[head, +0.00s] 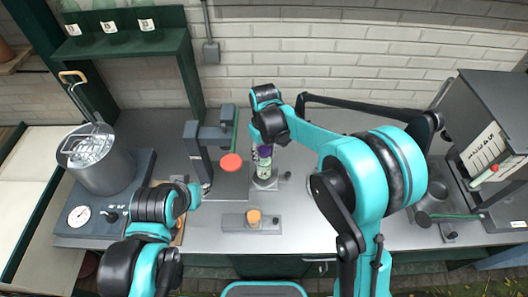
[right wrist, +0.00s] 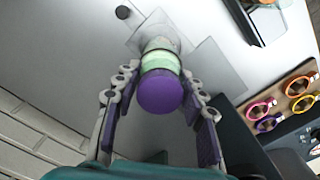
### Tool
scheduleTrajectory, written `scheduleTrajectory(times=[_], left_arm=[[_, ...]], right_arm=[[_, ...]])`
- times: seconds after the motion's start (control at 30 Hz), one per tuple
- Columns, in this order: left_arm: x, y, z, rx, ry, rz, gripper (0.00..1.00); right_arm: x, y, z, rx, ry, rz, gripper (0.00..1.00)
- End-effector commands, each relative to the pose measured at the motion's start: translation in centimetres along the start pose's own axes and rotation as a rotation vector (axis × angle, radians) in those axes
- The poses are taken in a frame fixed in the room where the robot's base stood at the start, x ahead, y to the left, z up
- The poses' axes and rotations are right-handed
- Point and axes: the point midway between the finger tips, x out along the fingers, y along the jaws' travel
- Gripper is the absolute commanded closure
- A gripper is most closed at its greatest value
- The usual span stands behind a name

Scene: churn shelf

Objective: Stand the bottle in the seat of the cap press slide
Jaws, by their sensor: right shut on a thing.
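The bottle (head: 264,168) is pale with a green band and a purple top, and looks upright in the head view. My right gripper (head: 265,146) is shut around its upper part from above. In the right wrist view the fingers flank the bottle's purple top (right wrist: 160,92). The bottle's foot is at a small pale plate (right wrist: 150,32) beside the cap press (head: 210,150); I cannot tell whether it rests fully in the seat. The press has a green lever and a red-orange disc (head: 231,163). My left gripper (head: 183,190) is low at the left, its jaws unclear.
A metal pot (head: 95,165) stands on a scale base at the left. A small grey block with an orange piece (head: 254,217) lies in front of the press. A grey machine (head: 490,130) stands at the right. Coloured rings (right wrist: 285,105) lie on a board in the right wrist view.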

Motion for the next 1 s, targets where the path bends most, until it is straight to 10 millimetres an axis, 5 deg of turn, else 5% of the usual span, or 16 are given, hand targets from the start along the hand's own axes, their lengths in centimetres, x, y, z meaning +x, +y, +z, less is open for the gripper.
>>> scheduleTrajectory(times=[1.0], left_arm=[[0.8,0.0,0.6,0.000,0.000,0.000,0.69]], right_arm=[[1.0,0.0,0.0,0.000,0.000,0.000,1.00]])
